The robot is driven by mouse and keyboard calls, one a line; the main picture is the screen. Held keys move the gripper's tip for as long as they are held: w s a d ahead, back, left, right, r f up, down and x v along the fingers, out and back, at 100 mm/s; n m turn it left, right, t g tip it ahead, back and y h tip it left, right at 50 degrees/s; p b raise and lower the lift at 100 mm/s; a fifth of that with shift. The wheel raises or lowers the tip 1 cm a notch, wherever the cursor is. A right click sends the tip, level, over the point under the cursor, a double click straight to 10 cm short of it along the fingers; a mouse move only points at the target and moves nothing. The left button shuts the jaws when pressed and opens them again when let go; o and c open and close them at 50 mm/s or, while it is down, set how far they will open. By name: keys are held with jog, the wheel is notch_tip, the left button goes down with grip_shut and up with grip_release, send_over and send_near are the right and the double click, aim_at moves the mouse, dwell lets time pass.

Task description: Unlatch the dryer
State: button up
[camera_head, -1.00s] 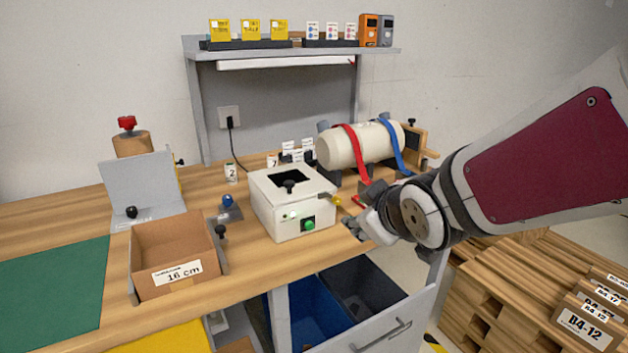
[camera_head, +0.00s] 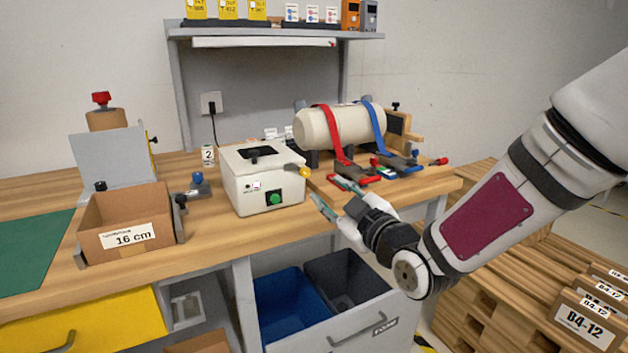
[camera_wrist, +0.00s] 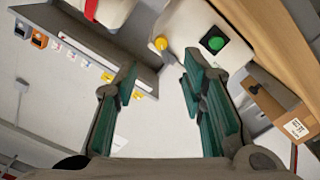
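The dryer appears to be the white box (camera_head: 262,185) on the bench, with a dark window in its top and a green button (camera_head: 275,198) on its front. A yellow knob (camera_head: 304,172), perhaps its latch, sticks out at its right side. In the wrist view the knob (camera_wrist: 160,43) lies beyond the gap between the fingers, beside the green button (camera_wrist: 214,42). My gripper (camera_head: 334,194) is just right of and in front of the box, apart from the knob. In the wrist view its green-padded fingers (camera_wrist: 160,68) are spread with nothing between them.
A cream tank (camera_head: 340,127) with red and blue straps lies behind my gripper, with clamps in front. A cardboard box (camera_head: 120,222) stands left on the bench. Below is an open drawer (camera_head: 345,325) with blue and dark bins. Wooden pallets (camera_head: 490,290) are at right.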

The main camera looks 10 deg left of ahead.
aim_at(306, 175)
jog(key=b+x, duration=0.1)
jog(key=x, duration=0.9)
jog(key=shift+a, duration=0.15)
grip_shut()
